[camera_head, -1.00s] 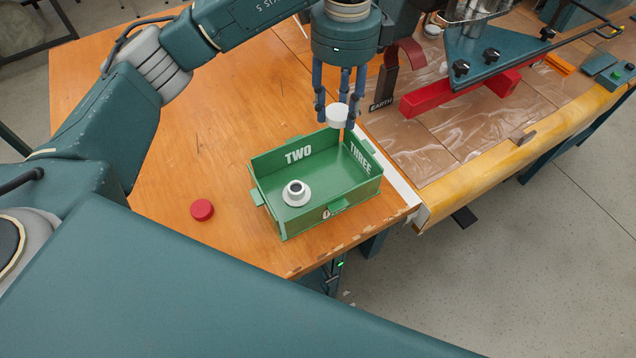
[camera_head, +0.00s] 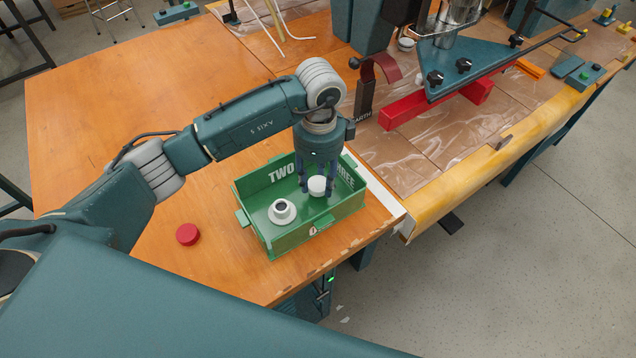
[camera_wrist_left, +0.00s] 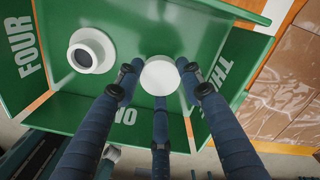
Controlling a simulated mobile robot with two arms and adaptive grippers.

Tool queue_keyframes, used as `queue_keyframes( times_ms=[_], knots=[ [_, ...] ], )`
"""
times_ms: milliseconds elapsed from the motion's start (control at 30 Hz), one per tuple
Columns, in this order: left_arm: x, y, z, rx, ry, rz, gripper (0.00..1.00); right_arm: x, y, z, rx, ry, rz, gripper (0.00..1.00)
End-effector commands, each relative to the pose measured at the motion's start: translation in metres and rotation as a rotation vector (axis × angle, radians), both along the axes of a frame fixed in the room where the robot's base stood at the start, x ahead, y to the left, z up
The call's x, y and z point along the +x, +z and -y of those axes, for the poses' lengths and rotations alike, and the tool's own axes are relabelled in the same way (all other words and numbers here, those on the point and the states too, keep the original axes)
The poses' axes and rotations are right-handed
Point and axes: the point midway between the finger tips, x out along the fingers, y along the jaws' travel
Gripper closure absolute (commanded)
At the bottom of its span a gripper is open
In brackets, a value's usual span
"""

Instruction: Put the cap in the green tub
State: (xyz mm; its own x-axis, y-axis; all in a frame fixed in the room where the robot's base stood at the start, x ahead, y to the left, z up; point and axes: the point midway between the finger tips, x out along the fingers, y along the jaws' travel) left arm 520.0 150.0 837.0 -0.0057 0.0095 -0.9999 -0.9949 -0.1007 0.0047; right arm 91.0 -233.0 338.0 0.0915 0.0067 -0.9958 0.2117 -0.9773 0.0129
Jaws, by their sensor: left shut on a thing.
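My left gripper (camera_head: 318,180) reaches down into the green tub (camera_head: 290,245) and is shut on a white round cap (camera_head: 317,187). In the left wrist view the cap (camera_wrist_left: 160,77) sits between the fingertips, above the tub's green floor (camera_wrist_left: 130,30). I cannot tell whether the cap touches the floor. A white flanged fitting with a dark hole (camera_head: 281,211) stands in the tub to the left of the cap; it also shows in the left wrist view (camera_wrist_left: 91,51). My right gripper is not in view.
A red disc (camera_head: 188,234) lies on the wooden table left of the tub. A curved dark red piece on a dark stand (camera_head: 380,70) and a red bar (camera_head: 430,105) are behind right. The table (camera_head: 120,110) is clear at the left.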

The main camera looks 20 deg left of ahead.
Motion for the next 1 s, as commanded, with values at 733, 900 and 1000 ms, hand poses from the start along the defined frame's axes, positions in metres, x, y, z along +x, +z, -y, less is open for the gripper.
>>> queue_keyframes(
  times_ms=[733,900,1000],
  knots=[
    [0.0,-0.024,0.0,0.0,-0.001,0.0,0.44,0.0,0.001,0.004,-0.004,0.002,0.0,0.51],
    [0.0,-0.023,0.0,0.0,-0.001,0.0,0.44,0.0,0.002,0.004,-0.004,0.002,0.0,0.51],
    [0.001,-0.017,0.0,-0.001,-0.001,0.002,0.44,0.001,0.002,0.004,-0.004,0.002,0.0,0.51]
  ],
)
